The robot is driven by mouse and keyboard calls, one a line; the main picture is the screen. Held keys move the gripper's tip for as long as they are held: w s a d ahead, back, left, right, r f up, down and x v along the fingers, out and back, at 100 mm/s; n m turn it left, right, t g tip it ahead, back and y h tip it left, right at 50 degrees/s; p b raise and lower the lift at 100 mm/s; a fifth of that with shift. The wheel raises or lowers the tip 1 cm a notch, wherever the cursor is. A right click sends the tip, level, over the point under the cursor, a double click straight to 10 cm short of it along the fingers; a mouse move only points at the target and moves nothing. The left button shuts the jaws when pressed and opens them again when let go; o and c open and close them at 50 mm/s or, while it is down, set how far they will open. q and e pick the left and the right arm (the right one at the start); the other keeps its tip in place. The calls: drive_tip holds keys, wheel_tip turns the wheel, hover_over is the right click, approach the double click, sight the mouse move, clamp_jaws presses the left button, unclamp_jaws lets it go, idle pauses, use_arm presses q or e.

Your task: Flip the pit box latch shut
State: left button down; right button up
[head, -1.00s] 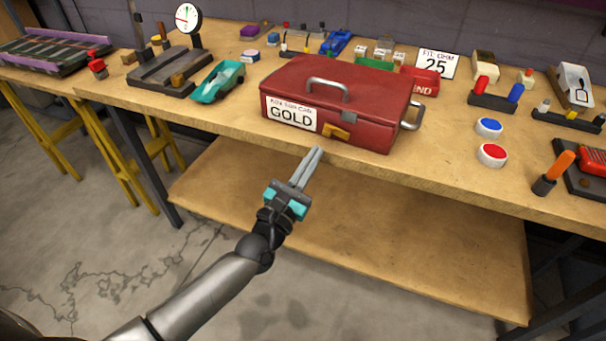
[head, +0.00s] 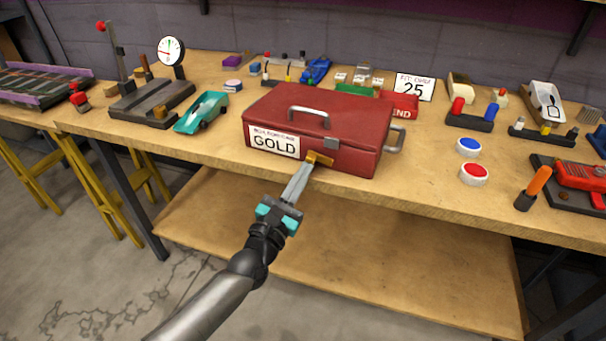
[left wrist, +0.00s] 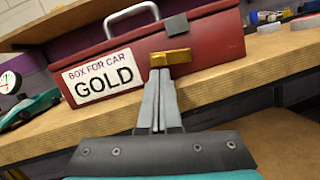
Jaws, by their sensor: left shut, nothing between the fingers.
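The red pit box (head: 350,122) sits at the front of the wooden bench with its lid down; a "GOLD" label is on its front. It also shows in the left wrist view (left wrist: 215,72). A brass latch (head: 319,159) sticks out from the box front, below a grey catch plate (head: 331,143) on the lid. The latch also shows in the left wrist view (left wrist: 171,57). My left gripper (head: 305,170) is shut and empty, its fingertips at the latch, just under it in the wrist view; contact is hard to tell. My right gripper is not in view.
A teal car (head: 202,112) stands left of the box. Blue (head: 468,146) and red (head: 474,173) buttons are to its right. A holder with an orange handle (head: 533,188) stands further right.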

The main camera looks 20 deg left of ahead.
use_arm(q)
drive_tip(key=shift+r+m, duration=0.15)
drive_tip(key=shift+m, duration=0.25)
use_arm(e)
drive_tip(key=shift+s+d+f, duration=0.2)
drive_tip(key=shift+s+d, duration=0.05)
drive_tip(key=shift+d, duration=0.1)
use_arm(q)
drive_tip(key=shift+m, duration=0.3)
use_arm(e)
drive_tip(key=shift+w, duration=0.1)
